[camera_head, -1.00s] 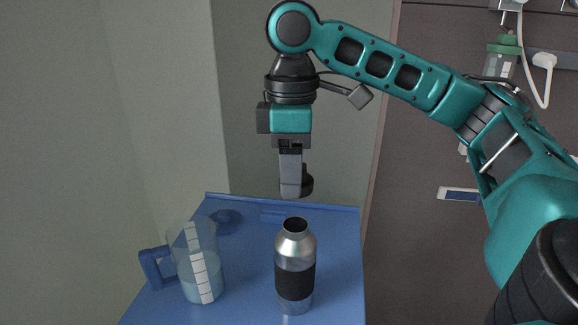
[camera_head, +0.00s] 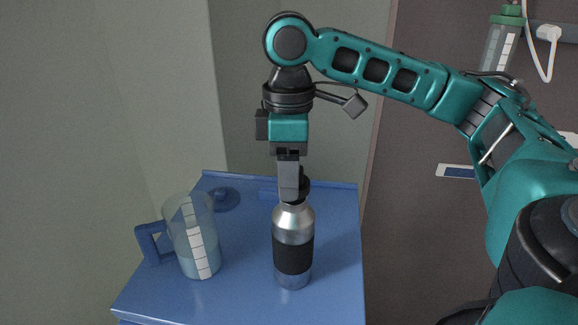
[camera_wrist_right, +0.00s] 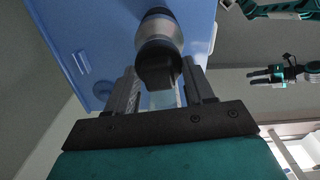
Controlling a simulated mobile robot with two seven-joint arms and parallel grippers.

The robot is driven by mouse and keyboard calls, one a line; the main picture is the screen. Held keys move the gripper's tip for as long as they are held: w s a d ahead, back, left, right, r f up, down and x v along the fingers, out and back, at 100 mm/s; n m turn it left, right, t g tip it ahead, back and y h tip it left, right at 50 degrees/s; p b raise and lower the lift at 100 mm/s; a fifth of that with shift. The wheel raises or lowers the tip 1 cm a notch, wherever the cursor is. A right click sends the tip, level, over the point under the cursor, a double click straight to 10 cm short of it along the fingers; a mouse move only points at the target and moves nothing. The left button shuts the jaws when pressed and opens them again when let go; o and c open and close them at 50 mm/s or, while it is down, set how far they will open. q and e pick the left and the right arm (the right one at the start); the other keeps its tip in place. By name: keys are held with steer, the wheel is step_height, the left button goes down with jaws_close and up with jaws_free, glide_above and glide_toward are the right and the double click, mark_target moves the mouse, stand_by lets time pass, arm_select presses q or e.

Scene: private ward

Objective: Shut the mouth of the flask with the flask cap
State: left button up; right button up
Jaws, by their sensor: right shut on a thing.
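The flask (camera_head: 293,219) stands upright on the blue table, silver with a black band. My right gripper (camera_head: 290,196) points down over its mouth and is shut on the black flask cap (camera_head: 305,187), which is partly hidden behind a finger. In the right wrist view, the cap (camera_wrist_right: 158,68) sits between the fingers (camera_wrist_right: 160,90) and lines up with the flask (camera_wrist_right: 157,27), covering its mouth. I cannot tell whether the cap touches the rim. My left gripper (camera_wrist_right: 264,76) shows small at the right of the wrist view; its opening is unclear.
A clear measuring jug (camera_head: 201,240) with a blue handle stands left of the flask on the blue table (camera_head: 245,290). A blue round lid (camera_head: 224,199) lies behind the jug. Walls stand behind the table. The table is clear between jug and flask.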

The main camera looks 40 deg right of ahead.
stand_by(0.6)
steer(key=shift+f, duration=0.9)
steer(key=shift+s+p, duration=0.1)
steer(key=shift+p, duration=0.2)
steer(key=shift+f, duration=0.2)
steer(key=shift+a, duration=0.1)
steer(key=shift+f+p, duration=0.1)
steer(key=shift+p, duration=0.4)
stand_by(0.4)
